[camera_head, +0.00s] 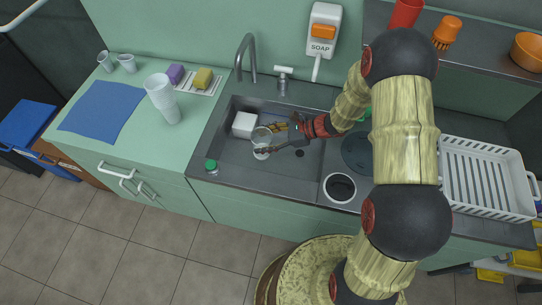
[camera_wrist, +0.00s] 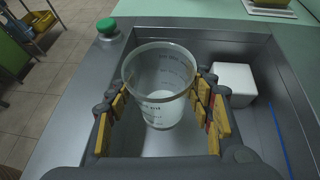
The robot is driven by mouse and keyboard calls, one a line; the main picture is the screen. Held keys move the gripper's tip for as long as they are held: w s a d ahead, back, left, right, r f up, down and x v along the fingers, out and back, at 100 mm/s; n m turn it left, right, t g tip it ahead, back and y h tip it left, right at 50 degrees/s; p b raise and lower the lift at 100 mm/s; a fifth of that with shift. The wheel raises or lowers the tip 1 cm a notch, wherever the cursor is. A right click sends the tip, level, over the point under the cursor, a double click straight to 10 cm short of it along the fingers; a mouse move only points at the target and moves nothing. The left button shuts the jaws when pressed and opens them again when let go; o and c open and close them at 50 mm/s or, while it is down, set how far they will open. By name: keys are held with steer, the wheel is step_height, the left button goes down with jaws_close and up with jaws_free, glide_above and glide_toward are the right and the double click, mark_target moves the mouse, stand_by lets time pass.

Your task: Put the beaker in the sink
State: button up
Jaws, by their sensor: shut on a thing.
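The clear beaker (camera_wrist: 160,90) with dark markings stands upright between the yellow-padded fingers of my gripper (camera_wrist: 163,108) in the wrist view. My gripper is shut on it, with one finger on each side. In the head view the beaker (camera_head: 261,143) and my gripper (camera_head: 276,140) are over the left basin of the metal sink (camera_head: 225,172). Whether the beaker touches the basin floor I cannot tell.
A white block (camera_head: 244,125) lies in the basin, close beside the beaker. The faucet (camera_head: 246,58) rises behind. Stacked cups (camera_head: 162,97) stand on the left counter; a white dish rack (camera_head: 487,178) is at right.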

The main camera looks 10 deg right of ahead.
steer(key=shift+s+f+n+g, duration=0.4)
steer(key=shift+s+f, duration=0.15)
steer(key=shift+f, duration=0.2)
step_height(320, 180, down, 9)
steer(key=b, duration=0.3)
steer(key=shift+f, duration=0.2)
steer(key=shift+f+b, duration=0.2)
steer(key=shift+b, duration=0.15)
steer(key=o, duration=1.2)
steer(key=shift+c, duration=0.2)
steer(key=shift+r, duration=0.1)
